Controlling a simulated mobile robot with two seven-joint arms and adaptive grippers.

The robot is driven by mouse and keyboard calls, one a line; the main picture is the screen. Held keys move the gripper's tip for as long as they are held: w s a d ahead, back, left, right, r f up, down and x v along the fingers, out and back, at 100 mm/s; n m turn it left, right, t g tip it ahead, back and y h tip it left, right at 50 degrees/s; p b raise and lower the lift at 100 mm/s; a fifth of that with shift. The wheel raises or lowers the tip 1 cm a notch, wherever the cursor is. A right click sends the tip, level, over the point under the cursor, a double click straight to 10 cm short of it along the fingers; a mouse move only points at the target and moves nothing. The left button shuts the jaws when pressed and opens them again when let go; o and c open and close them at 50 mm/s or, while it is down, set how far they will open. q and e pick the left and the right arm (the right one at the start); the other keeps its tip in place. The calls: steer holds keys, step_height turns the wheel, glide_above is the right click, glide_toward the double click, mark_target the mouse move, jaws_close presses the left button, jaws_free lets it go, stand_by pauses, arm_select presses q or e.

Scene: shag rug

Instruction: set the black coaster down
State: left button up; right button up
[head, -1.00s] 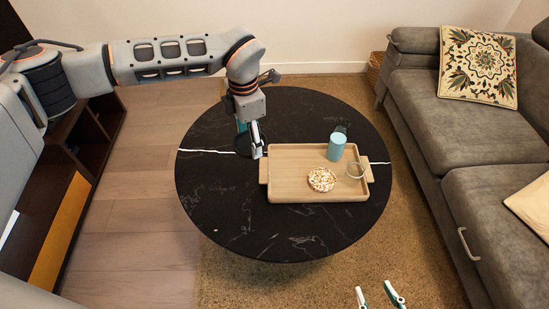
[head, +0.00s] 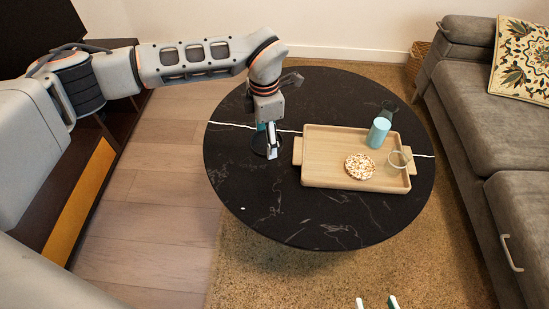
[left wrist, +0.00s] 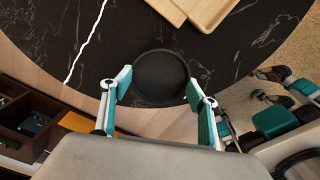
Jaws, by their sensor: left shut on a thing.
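The black coaster (head: 259,146) is a dark round disc at the left part of the round black table, left of the tray. My left gripper (head: 270,143) comes down over it from above and is shut on it. In the left wrist view the coaster (left wrist: 160,80) sits between the two teal-padded fingers of my left gripper (left wrist: 158,84). I cannot tell whether the coaster touches the tabletop. My right gripper (head: 377,303) shows only its two fingertips at the bottom edge of the head view; they are apart with nothing between them.
A wooden tray (head: 320,180) right of the coaster holds a blue cup (head: 379,132), a round speckled item (head: 360,167) and a clear glass (head: 399,159). A dark glass (head: 389,108) stands behind the tray. The table's (head: 290,220) front left is clear. A grey sofa (head: 475,110) stands right.

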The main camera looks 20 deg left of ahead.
arm_select(q)
steer(key=b, duration=0.2)
glide_above(268, 169)
steer(key=f, duration=0.6)
steer(key=shift+s, duration=0.25)
steer(key=shift+w+f, duration=0.1)
steer(key=shift+f, duration=0.2)
step_height(268, 169, down, 3)
steer(key=shift+f+b, duration=0.1)
steer(key=shift+b, duration=0.3)
step_height(268, 169, down, 3)
steer(key=shift+r+b, duration=0.15)
steer(key=shift+b, duration=0.35)
steer(key=shift+r, duration=0.25)
arm_select(e)
steer(key=a, duration=0.1)
steer(key=w+a+r+m, duration=0.1)
steer(key=a+r+m+t+y, duration=0.1)
steer(key=a, duration=0.1)
steer(key=shift+w+a+r, duration=0.1)
steer(key=shift+w+r, duration=0.05)
steer(key=shift+r, duration=0.1)
arm_select(q)
steer(key=shift+f, duration=0.15)
